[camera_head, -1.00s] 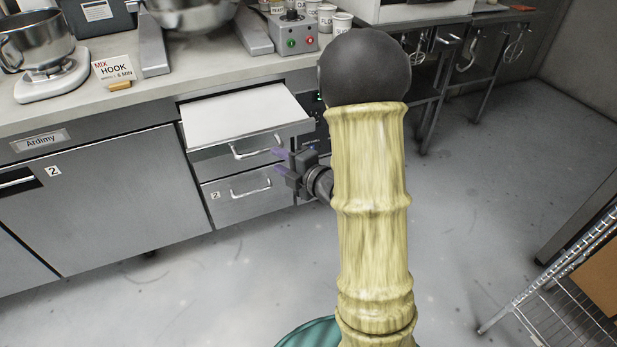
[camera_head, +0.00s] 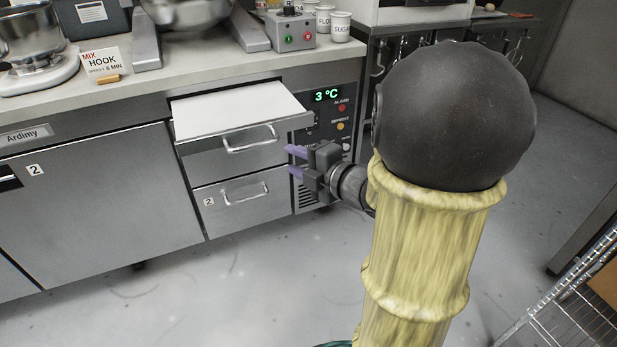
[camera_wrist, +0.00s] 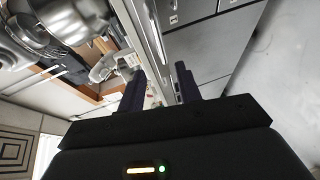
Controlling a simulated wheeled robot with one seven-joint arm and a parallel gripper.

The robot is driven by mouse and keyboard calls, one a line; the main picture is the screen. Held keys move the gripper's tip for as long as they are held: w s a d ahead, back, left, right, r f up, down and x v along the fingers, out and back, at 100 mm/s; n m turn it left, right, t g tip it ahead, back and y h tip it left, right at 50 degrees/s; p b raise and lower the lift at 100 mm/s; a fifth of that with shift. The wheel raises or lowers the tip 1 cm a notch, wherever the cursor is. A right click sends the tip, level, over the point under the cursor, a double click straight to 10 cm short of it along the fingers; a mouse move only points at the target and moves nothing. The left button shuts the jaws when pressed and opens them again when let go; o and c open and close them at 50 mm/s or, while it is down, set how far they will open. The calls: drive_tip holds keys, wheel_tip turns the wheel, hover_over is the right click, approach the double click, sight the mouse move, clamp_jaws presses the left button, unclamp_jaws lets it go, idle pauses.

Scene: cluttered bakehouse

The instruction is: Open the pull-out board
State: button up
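The pull-out board (camera_head: 235,108) is a white slab that sticks out from under the worktop, above two steel drawers, with a grey front edge. My gripper (camera_head: 292,161) is right of the upper drawer front, below and beside the board's right front corner, apart from it. Its two purple-tipped fingers point left with a gap between them and nothing visibly held. In the wrist view, the gripper (camera_wrist: 159,72) also shows its dark fingers apart, with a metal counter edge seen between and beyond them.
The upper drawer handle (camera_head: 250,139) and lower drawer handle (camera_head: 245,194) stick out left of my gripper. A control panel (camera_head: 328,115) reading 3 °C is behind it. A wire rack (camera_head: 560,300) stands at lower right. The floor (camera_head: 250,290) in front is clear.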

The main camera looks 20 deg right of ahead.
drive_tip(key=v, duration=0.3)
drive_tip(key=shift+s, duration=0.2)
drive_tip(key=shift+w, duration=0.1)
idle(0.3)
